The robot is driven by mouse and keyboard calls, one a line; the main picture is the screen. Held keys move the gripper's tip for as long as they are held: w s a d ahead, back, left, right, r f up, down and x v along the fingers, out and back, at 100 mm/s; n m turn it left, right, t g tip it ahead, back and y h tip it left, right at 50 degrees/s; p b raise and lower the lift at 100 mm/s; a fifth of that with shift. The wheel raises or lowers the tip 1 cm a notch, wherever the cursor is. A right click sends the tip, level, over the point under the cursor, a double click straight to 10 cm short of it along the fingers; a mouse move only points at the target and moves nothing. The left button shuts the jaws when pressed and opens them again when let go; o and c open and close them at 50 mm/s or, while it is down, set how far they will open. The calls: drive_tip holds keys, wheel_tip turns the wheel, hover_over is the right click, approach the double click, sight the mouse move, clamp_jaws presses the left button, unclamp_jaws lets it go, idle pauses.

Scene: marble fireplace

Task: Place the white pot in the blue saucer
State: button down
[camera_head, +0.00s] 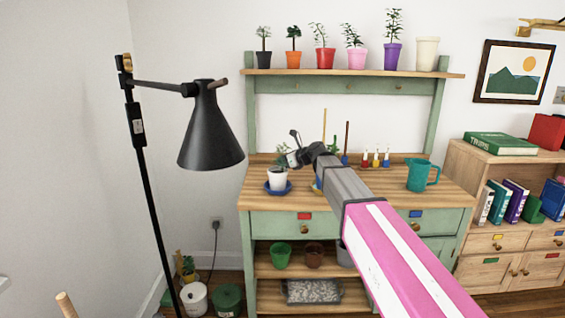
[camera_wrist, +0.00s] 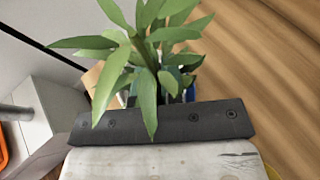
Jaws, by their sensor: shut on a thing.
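The white pot (camera_head: 277,179) holds a small green plant (camera_head: 283,155) and appears upright over the blue saucer (camera_head: 287,187) on the wooden bench top. I cannot tell whether its base touches the saucer or is just above it. My gripper (camera_head: 292,160) reaches in from the right and is shut on the white pot at its upper right side. In the wrist view the plant's leaves (camera_wrist: 150,60) rise beyond the dark gripper bar and hide much of what lies behind. The fingertips' contact with the pot is not clear.
A shelf (camera_head: 350,72) above holds a row of pots. A black floor lamp (camera_head: 210,135) stands left. Bare bench top lies right of my arm.

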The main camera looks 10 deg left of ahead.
drive_tip(key=c, duration=1.3)
unclamp_jaws()
drive_tip(key=shift+o, duration=0.2)
drive_tip(key=v, duration=1.2)
